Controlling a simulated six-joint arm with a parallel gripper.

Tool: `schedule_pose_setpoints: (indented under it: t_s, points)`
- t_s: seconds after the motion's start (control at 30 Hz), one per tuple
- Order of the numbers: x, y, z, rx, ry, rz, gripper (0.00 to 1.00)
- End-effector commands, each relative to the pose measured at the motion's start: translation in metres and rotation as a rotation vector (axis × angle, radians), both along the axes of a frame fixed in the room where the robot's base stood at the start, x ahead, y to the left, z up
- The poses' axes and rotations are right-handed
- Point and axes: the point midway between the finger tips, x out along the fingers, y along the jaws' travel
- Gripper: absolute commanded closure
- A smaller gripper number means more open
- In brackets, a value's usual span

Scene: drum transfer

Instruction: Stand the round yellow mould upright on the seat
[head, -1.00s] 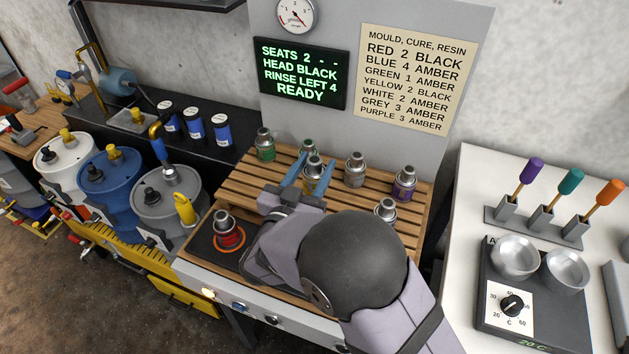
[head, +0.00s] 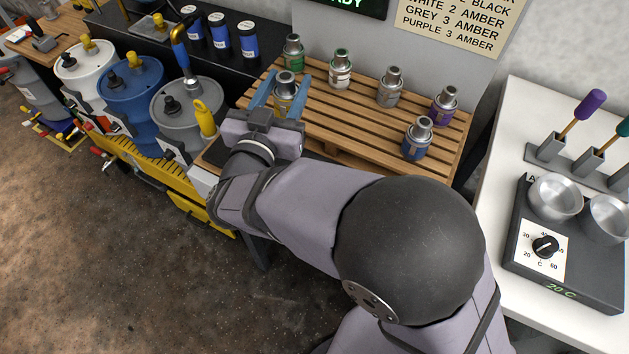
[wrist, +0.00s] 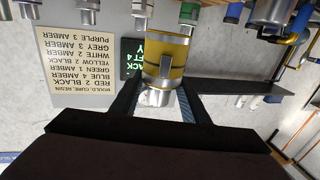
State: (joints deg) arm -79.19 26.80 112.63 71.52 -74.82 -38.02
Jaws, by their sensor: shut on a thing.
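The round yellow mould (head: 284,104) is a short cylinder with a grey metal neck. My gripper (head: 281,95) has its blue fingers shut on it, at the left end of the slatted wooden rack. The wrist view also shows the yellow mould (wrist: 166,62) between the fingers, with the picture upside down. The mould looks roughly upright in the head view; I cannot tell how far its base is above the rack. The dark seat plate (head: 214,152) at the rack's front left is mostly hidden by my gripper and arm.
The slatted rack (head: 330,120) carries green (head: 293,52), white (head: 340,70), grey (head: 389,88), purple (head: 443,106) and blue (head: 417,140) moulds. Grey (head: 188,112) and blue (head: 130,88) drums stand left. A hot plate with metal bowls (head: 555,197) is on the right bench.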

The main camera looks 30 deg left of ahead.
Motion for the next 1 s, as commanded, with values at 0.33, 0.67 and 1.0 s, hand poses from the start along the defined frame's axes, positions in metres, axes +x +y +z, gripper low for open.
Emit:
schedule_pose_setpoints:
  t_s: [0.33, 0.67, 1.0]
  points:
    - [-0.046, -0.033, -0.015, -0.001, -0.002, -0.07, 0.9]
    - [-0.042, -0.077, -0.02, 0.002, -0.003, -0.221, 0.9]
    - [-0.042, -0.078, -0.043, -0.007, -0.002, -0.227, 0.9]
